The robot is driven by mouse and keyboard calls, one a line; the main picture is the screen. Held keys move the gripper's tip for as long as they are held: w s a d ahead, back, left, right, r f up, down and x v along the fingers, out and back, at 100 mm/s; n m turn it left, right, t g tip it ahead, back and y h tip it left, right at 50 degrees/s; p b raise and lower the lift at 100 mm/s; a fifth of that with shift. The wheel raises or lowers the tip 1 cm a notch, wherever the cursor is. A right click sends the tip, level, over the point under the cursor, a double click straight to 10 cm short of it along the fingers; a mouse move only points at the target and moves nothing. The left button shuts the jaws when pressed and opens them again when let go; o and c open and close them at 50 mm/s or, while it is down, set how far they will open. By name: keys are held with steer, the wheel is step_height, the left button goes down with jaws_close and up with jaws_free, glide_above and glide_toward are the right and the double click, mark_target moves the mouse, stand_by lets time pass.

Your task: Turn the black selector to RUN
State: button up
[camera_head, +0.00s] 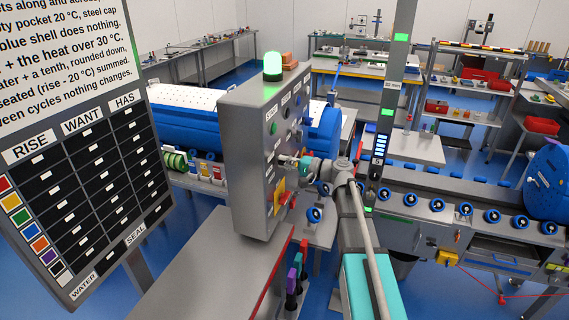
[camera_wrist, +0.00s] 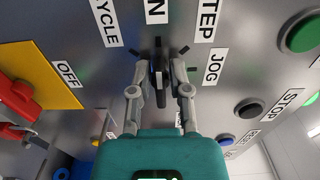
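The black selector (camera_wrist: 158,78) is on the grey panel, at the upper middle of the wrist view. Its bar stands nearly in line with a cut-off label (camera_wrist: 155,10) of which only an N shows clearly. CYCLE, STEP and JOG labels are around it. My gripper (camera_wrist: 159,74) is at the panel with one finger on each side of the selector. The fingers are apart, with gaps beside the bar; contact is not clear. In the head view my gripper (camera_head: 298,161) is at the panel's front, and the selector cannot be made out there.
The control box (camera_head: 248,150) carries a lit green lamp (camera_head: 272,66) on top. A green button (camera_wrist: 302,34), a black button (camera_wrist: 250,107) and a blue button (camera_wrist: 226,139) are on the right. A red handle on a yellow plate (camera_wrist: 45,78) is on the left.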

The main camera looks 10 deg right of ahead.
steer(key=shift+o, duration=0.9)
steer(key=v, duration=1.2)
steer(key=shift+a, duration=0.1)
